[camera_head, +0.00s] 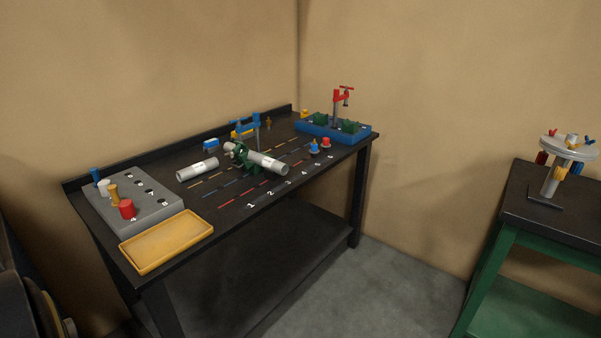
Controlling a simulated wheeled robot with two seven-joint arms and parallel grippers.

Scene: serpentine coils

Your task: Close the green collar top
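A green collar (240,157) stands on the black workbench near its middle, around a white-grey cylinder (266,161) that lies across it. The collar is small and partly covered by the cylinder, so I cannot tell how its top sits. A blue clamp-like fixture (248,124) stands just behind it. More green parts (349,126) sit on a blue base at the bench's far right end. Neither of my grippers is in view.
A grey block with coloured pegs (133,205) and an empty yellow tray (167,242) occupy the bench's left end. A second white cylinder (198,170) lies left of the collar. A red clamp (342,96) rises at the far right. A green-framed table (556,211) stands apart on the right.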

